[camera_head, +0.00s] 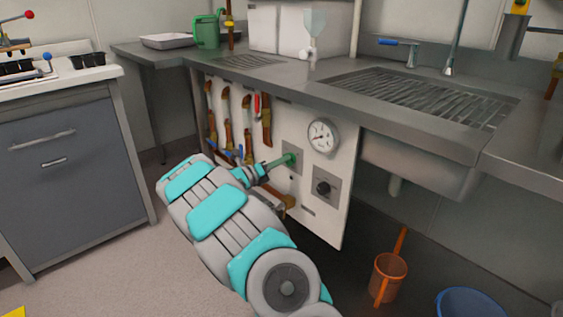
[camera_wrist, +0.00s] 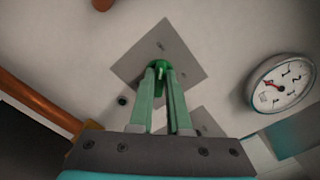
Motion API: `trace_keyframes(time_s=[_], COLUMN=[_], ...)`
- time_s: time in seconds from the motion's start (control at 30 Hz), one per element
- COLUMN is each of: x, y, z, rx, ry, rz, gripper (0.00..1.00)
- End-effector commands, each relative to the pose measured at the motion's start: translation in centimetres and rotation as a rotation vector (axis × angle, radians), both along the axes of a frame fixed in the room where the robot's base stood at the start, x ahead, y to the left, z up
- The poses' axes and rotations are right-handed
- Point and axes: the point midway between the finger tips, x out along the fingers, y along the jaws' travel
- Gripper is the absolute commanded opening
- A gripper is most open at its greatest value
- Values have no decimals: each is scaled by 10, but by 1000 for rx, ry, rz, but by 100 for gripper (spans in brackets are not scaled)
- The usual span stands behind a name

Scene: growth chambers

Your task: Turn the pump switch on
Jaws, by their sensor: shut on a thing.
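A white panel (camera_head: 331,219) under the steel counter carries a square grey plate (camera_head: 293,150) with a green switch (camera_head: 290,159). My gripper (camera_head: 286,161) reaches it from the left. In the wrist view, my two green fingers (camera_wrist: 160,76) are closed around the green switch (camera_wrist: 160,65) on the tilted-looking grey plate (camera_wrist: 175,50). The fingers hide much of the switch, and I cannot tell its exact setting.
A black knob (camera_head: 323,187) on another grey plate and a round gauge (camera_head: 322,135) are beside the switch. Brown pipes (camera_head: 228,117) run at the left of the panel. An orange can (camera_head: 387,276) and a blue basin (camera_head: 468,304) stand on the floor.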

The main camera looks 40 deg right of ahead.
Motion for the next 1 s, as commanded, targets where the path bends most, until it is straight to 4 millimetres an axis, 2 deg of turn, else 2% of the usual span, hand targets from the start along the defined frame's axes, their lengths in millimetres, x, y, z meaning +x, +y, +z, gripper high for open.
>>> trace_keyframes(time_s=[0.27, 0.47, 1.0], x=[0, -1, -3], y=[0, -1, -1], z=[0, 0, -2], rx=[2, 9, 47], ry=[-26, -119, -600], rz=[0, -1, 0], gripper=[0, 0, 0])
